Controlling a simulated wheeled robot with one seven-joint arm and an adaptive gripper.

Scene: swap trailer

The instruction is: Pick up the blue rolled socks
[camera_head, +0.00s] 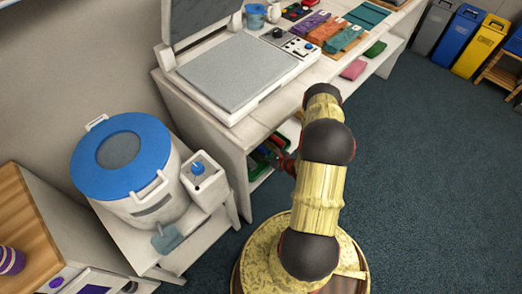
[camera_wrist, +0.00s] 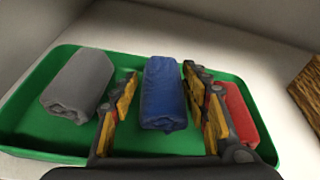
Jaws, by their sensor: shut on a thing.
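The blue rolled socks (camera_wrist: 163,98) lie in a green tray (camera_wrist: 40,138), between a grey roll and a red roll. My gripper (camera_wrist: 160,74) has one finger on each side of the blue roll and is shut on it. The roll appears to be still down in the tray; whether it is lifted at all I cannot tell. In the head view, part of the tray (camera_head: 258,172) shows on the low shelf under the white bench, and my arm hides most of that spot.
A grey roll (camera_wrist: 80,84) lies left of my gripper, and a red roll (camera_wrist: 241,114) lies close beside the right finger. The white bench (camera_head: 232,137) overhangs the shelf. A white tub with a blue lid (camera_head: 98,176) stands at left. Open carpet lies at right.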

